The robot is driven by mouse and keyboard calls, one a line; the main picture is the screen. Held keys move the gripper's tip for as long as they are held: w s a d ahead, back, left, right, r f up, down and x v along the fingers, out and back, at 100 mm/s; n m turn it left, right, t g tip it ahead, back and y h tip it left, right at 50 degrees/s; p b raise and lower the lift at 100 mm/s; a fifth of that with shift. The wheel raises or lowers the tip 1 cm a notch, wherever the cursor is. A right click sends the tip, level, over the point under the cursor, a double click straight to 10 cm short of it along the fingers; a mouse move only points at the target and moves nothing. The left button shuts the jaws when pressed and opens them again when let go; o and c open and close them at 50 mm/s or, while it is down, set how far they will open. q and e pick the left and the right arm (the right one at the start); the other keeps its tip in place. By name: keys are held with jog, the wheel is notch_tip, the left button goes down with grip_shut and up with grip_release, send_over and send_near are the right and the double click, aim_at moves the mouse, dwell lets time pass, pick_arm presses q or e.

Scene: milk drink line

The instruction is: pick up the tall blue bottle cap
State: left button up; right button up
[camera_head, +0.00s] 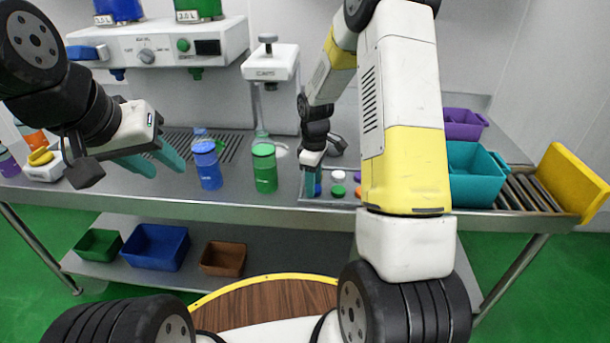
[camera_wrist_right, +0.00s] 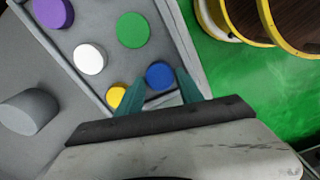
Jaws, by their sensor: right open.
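The blue cap (camera_wrist_right: 160,75) lies in a grey tray (camera_wrist_right: 168,12) in the right wrist view. In the head view the blue cap (camera_head: 318,189) is partly hidden by my right gripper. My right gripper (camera_wrist_right: 160,92) is open, with its teal fingertips on either side of the near part of the blue cap. Nothing is clearly gripped, and I cannot tell whether a finger touches the cap. The right gripper also shows over the tray in the head view (camera_head: 311,184). My left gripper (camera_head: 163,166) is open and empty above the table, left of the blue bottle (camera_head: 207,168).
A yellow cap (camera_wrist_right: 116,95) sits beside one right finger. White (camera_wrist_right: 89,59), green (camera_wrist_right: 132,30) and purple (camera_wrist_right: 53,12) caps lie nearby. A grey cylinder (camera_wrist_right: 27,112) stands outside the tray. A green bottle (camera_head: 264,168) stands left of the right gripper; a teal crate (camera_head: 470,180) is right.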

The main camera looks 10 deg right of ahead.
jog(key=shift+f, duration=0.3)
jog(key=c, duration=0.9)
grip_shut()
jog(key=shift+r, duration=0.15)
